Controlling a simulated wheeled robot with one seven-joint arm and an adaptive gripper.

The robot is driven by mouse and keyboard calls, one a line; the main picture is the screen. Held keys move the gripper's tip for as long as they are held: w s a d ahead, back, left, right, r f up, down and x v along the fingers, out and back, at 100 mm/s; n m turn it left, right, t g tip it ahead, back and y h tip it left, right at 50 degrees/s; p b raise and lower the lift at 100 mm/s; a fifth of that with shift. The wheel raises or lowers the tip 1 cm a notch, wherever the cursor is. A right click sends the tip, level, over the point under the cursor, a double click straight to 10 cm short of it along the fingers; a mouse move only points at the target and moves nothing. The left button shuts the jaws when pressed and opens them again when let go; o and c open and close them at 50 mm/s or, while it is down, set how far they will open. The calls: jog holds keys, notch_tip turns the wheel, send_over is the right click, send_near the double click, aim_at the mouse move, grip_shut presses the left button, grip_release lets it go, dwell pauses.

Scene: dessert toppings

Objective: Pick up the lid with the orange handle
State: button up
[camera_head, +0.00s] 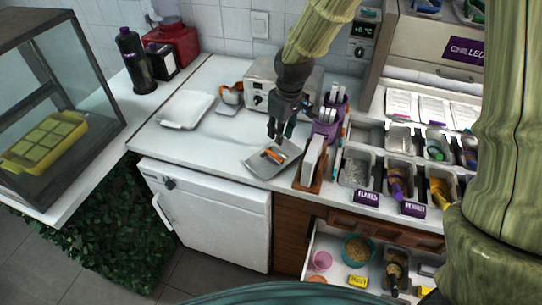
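A grey, square, lid-like piece (258,164) lies on the white counter near its front edge. An orange bar (274,155) shows on top of it, and I take this for the lid with the orange handle, though the detail is small. My gripper (280,134) points down just above this piece, close to the orange bar. Its fingers look apart with nothing visible between them. I cannot tell whether the fingertips touch anything. The gripper and arm hide part of the metal appliance (258,85) behind.
A white tray (187,109) lies at left. A second orange item (232,94) sits near a small grey tray. A wooden-based holder (311,163) and a purple utensil holder (329,122) stand close right of the gripper. Topping bins (355,170) lie further right. A drawer (335,245) is open below.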

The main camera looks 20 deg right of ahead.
jog(key=w+f, duration=0.1)
jog(key=f, duration=0.1)
send_over(275, 154)
jog(key=s, duration=0.1)
jog(key=shift+s+d+f, duration=0.1)
jog(key=shift+s+f, duration=0.05)
jog(key=shift+f, duration=2.2)
jog(key=shift+w+f+p, duration=0.2)
jog(key=shift+f+p, duration=0.2)
jog(key=shift+f, duration=0.45)
jog(key=shift+w+f+p, duration=0.15)
jog(key=shift+f+p, duration=0.2)
jog(key=shift+f, duration=0.55)
jog(key=shift+w+f+p, duration=0.2)
jog(key=shift+f+p, duration=0.2)
jog(key=shift+f, duration=0.45)
grip_shut()
